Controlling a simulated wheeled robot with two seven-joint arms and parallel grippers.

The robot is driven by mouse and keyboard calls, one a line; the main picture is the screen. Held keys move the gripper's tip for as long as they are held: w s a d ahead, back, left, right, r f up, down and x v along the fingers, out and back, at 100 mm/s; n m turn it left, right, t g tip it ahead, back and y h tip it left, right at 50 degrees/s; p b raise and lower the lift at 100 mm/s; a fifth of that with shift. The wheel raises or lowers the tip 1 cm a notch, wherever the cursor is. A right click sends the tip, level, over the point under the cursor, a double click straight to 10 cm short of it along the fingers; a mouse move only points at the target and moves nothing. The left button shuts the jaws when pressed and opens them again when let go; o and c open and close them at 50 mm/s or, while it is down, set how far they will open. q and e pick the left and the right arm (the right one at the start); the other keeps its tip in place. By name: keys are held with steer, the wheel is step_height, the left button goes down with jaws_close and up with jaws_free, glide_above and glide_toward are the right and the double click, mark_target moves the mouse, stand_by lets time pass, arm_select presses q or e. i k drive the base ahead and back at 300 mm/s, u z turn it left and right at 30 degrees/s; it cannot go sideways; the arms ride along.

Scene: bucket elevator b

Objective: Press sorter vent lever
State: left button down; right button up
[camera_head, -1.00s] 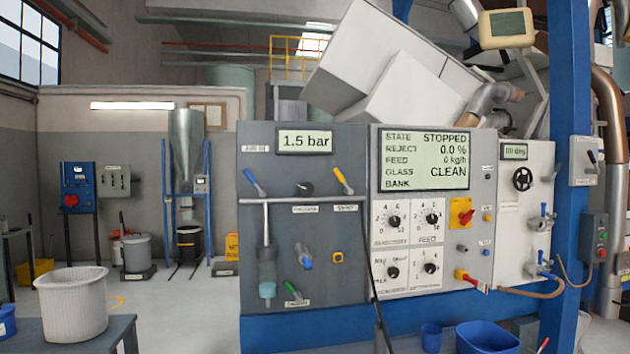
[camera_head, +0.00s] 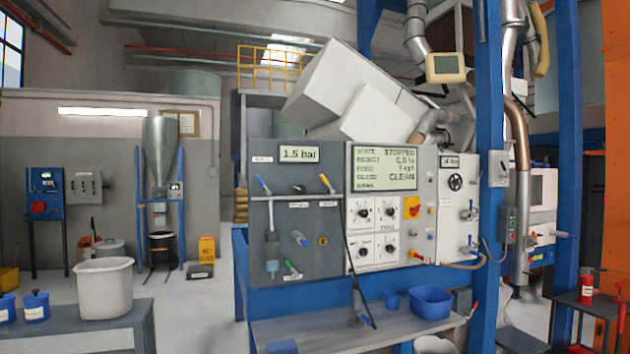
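The sorter's grey air panel (camera_head: 285,222) stands right of the middle, with a gauge display reading 1.5 bar (camera_head: 299,154). It carries a blue-handled lever (camera_head: 263,185) at upper left, an orange-handled lever (camera_head: 326,183) at upper right, a blue lever (camera_head: 300,239) in the middle and a green-handled lever (camera_head: 291,267) at the bottom. Their small labels are too blurred to read, so I cannot tell which is the vent lever. The sorter's status screen (camera_head: 385,168) reads STOPPED and CLEAN. Neither of my grippers shows.
A black cable (camera_head: 350,255) hangs before the panel. A table with a white bucket (camera_head: 104,288) stands front left. Blue posts (camera_head: 488,170) stand right.

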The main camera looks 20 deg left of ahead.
mark_target(329, 190)
steer(key=u, duration=0.8)
steer(key=i, duration=1.2)
steer(key=z, duration=0.25)
